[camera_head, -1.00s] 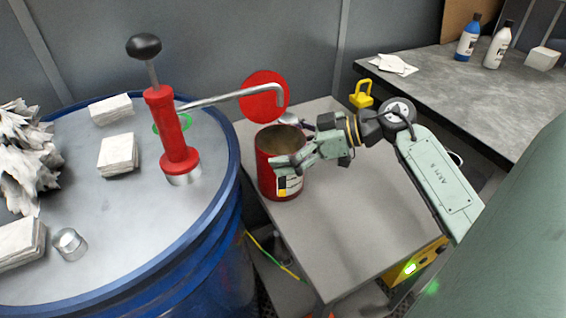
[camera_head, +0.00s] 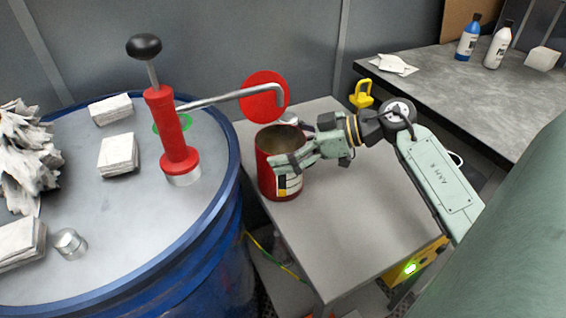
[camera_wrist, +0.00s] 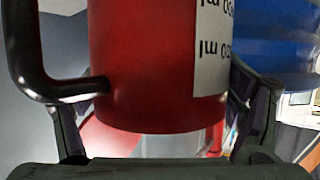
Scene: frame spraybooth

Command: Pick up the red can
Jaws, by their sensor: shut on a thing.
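The red can (camera_head: 267,178) is open-topped and upright, at the left edge of the grey table, with a white and yellow label on its side. My gripper (camera_head: 285,159) reaches in from the right and is shut on the can near its upper part. In the wrist view the can's red wall (camera_wrist: 145,75) fills the top middle, between my two dark fingers. A white label with black print shows on it. A dark curved bar (camera_wrist: 40,75) meets the can's left side there. I cannot tell whether the can's base touches the table.
A blue drum (camera_head: 215,235) stands left of the table, with a red hand pump (camera_head: 172,135) on top. The pump's spout reaches out towards a red disc (camera_head: 270,105) behind the can. The grey table (camera_head: 350,220) is clear in front. A bench (camera_head: 435,90) with bottles stands at the back right.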

